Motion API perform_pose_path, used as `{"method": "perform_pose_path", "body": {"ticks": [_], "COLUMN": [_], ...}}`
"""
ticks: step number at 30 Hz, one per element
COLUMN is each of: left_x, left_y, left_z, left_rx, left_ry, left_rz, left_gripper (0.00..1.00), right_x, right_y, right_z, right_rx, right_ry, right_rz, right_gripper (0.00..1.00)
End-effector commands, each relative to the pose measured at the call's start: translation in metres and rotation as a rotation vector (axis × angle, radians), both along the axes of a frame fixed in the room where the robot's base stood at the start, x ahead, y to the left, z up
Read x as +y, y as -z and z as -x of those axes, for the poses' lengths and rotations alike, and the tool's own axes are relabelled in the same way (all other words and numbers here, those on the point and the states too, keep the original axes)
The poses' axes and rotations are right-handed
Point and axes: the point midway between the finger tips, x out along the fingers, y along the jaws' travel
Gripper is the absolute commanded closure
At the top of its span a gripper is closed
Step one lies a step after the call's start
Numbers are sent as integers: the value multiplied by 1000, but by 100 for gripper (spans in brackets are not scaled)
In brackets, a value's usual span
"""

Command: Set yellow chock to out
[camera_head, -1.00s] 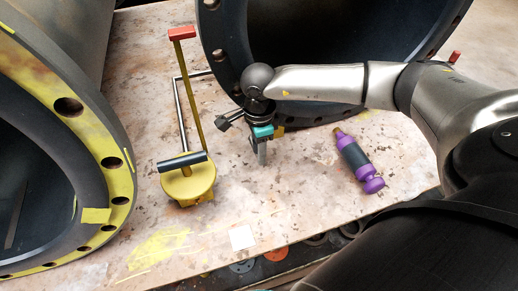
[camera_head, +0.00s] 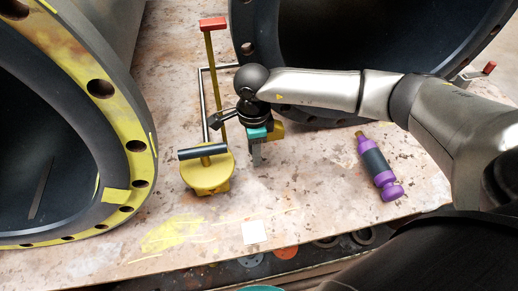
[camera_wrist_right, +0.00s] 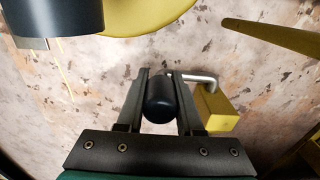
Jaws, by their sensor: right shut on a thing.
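The yellow chock (camera_head: 277,130) is a small block just left of the right pipe's lower rim in the head view. In the right wrist view the yellow block (camera_wrist_right: 216,108) is beside a bent silver rod and a black grip (camera_wrist_right: 160,98). My right gripper (camera_head: 257,155) points down over the table. Its fingers (camera_wrist_right: 160,90) are shut on the black grip, with the block just outside the right finger. How grip, rod and block join is partly hidden. My left gripper is not in view.
A yellow disc (camera_head: 207,176) with a black crossbar stands left of the gripper, near a tall red-topped lever (camera_head: 213,24). A purple bottle-like tool (camera_head: 380,170) lies to the right. Large flanged pipes stand left (camera_head: 137,146) and behind. The table's front middle is mostly clear.

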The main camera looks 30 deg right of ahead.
Motion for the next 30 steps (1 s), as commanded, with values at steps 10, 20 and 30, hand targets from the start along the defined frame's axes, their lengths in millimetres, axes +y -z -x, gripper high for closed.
{"method": "perform_pose_path", "body": {"ticks": [10, 20, 30], "left_x": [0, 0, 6], "left_y": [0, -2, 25], "left_z": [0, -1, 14], "left_rx": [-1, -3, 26], "left_ry": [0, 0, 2], "left_rz": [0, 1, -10], "left_gripper": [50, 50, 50], "right_x": [4, 3, 3], "right_y": [-1, -3, -41], "right_z": [0, 0, -1], "right_rx": [-3, -3, -5], "right_ry": [-3, -2, -2], "right_rz": [-9, -7, -8], "right_gripper": [34, 34, 34]}}
